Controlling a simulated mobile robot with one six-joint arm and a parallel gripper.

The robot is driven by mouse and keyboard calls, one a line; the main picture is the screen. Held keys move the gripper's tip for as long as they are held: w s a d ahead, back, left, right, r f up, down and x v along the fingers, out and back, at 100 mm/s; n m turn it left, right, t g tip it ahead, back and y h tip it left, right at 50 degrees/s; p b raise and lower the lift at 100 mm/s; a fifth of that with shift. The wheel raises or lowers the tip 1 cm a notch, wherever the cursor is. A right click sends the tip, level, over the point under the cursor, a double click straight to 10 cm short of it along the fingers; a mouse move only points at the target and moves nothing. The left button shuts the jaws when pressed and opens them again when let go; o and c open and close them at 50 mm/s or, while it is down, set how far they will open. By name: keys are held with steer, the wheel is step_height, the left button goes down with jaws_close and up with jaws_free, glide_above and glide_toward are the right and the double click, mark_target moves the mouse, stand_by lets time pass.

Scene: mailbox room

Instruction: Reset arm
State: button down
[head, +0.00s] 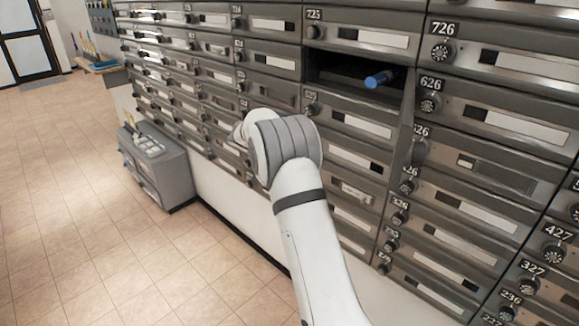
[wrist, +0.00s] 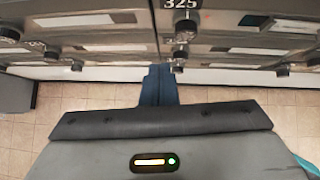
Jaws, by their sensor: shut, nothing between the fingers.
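My arm (head: 298,215) rises from the bottom of the head view and bends at a grey joint in front of the mailbox wall. My gripper is hidden behind the arm in the head view. In the wrist view, its blue fingers (wrist: 158,86) are together with nothing between them. They point toward the mailbox wall (wrist: 100,50), near the box labelled 325 (wrist: 180,4). I cannot tell whether they touch it.
One compartment (head: 330,70) below 725 is open, with a blue cylinder (head: 378,79) at its opening. A grey cabinet (head: 157,165) stands on the floor by the wall. The tiled floor (head: 80,220) at left is clear. A glass door (head: 28,45) is at far left.

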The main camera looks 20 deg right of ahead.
steer(key=s+a+r+n+t+y+p, duration=0.1)
steer(key=a+r+n+t, duration=0.25)
steer(key=r+n, duration=0.4)
steer(key=s+a+r+n+t+y, duration=0.1)
steer(key=a+r+n+t+y, duration=0.1)
steer(key=r+n+t, duration=0.5)
steer(key=s+a+r+n+g+y+p, duration=0.25)
steer(key=s+a+r+n+y, duration=0.25)
steer(key=s+a+r+n, duration=0.45)
steer(key=s+a+f+n+g+y, duration=0.1)
steer(key=s+f+n+g, duration=0.15)
steer(key=s+n, duration=0.5)
steer(key=s+a+f+n+g+y, duration=0.15)
steer(key=s+f+n, duration=0.25)
steer(key=s+n, duration=0.4)
steer(key=s+d+f+n+g+h, duration=0.1)
steer(key=s+f+n+g, duration=0.1)
steer(key=s, duration=0.5)
steer(key=s+d+f+n+g+h, duration=0.1)
steer(key=s+d+f+n+g, duration=0.1)
steer(key=s, duration=0.5)
steer(key=s+d+f+n+g+h, duration=0.1)
steer(key=s+d+f+n+g, duration=0.1)
steer(key=s+n, duration=0.2)
steer(key=s+p, duration=0.1)
steer(key=s, duration=0.1)
steer(key=shift+s+d+f, duration=0.25)
steer(key=shift+s+f, duration=0.15)
